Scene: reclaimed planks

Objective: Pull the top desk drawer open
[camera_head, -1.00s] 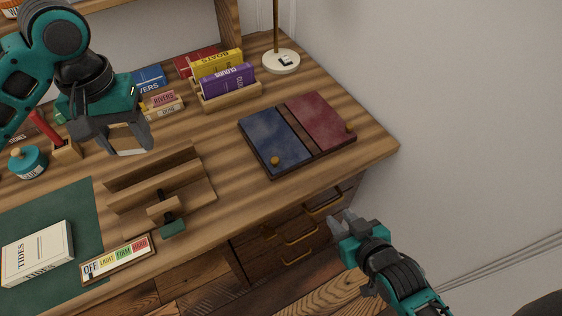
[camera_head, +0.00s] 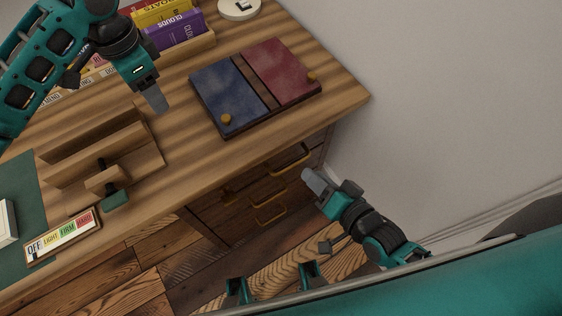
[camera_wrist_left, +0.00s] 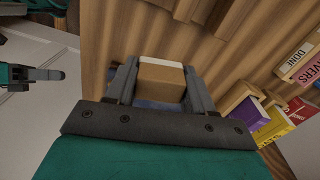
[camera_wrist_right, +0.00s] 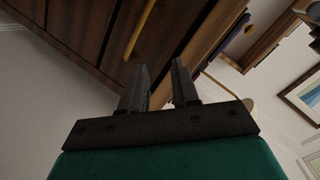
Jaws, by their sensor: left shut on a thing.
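The dark wooden desk drawers (camera_head: 238,216) with brass handles are below the right end of the desktop. The top drawer's handle (camera_head: 290,162) is just under the desk edge, and that drawer looks closed. My right gripper (camera_head: 309,176) is close in front of it, to its right. My left gripper (camera_head: 156,100) is above the desktop, shut on a tan block with a white top (camera_wrist_left: 161,82).
A blue and red two-panel case (camera_head: 225,95) with brass knobs lies on the desk above the drawers. A wooden organiser (camera_head: 95,143), a slider panel (camera_head: 62,236) and a book rack (camera_head: 195,48) stand further left. A white wall (camera_head: 450,90) is to the right.

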